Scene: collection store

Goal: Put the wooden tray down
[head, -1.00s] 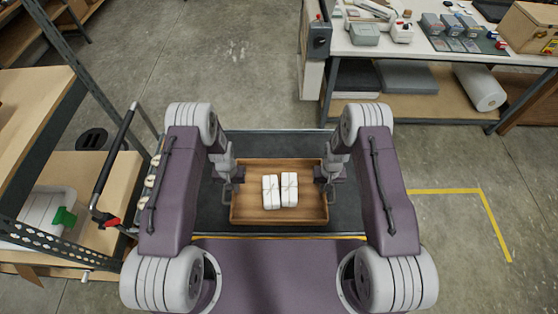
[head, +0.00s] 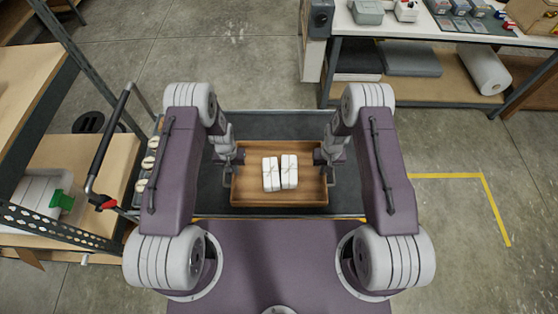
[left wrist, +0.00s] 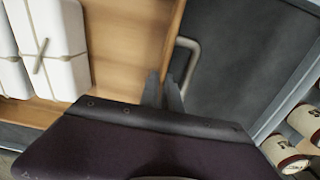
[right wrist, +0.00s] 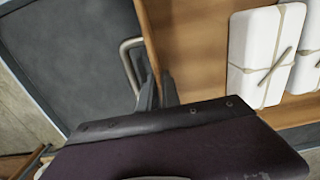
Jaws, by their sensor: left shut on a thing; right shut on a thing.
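The wooden tray (head: 279,199) is a shallow brown box over the dark deck of a trolley (head: 279,126). It looks level; I cannot tell whether it touches the deck. Two white tied packages (head: 271,174) (head: 289,171) lie side by side in it. My left gripper (head: 236,165) is shut at the tray's left side, by a metal handle (left wrist: 190,62) in the left wrist view. My right gripper (head: 323,167) is shut at the right side, by the other handle (right wrist: 128,62) in the right wrist view. The fingers partly hide the grasp points.
A shelf rack (head: 60,75) stands at the left, close to the trolley's black push handle (head: 108,140). A workbench (head: 430,50) with boxes and rolls stands at the back right. Bare floor with yellow tape (head: 450,176) lies at the right.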

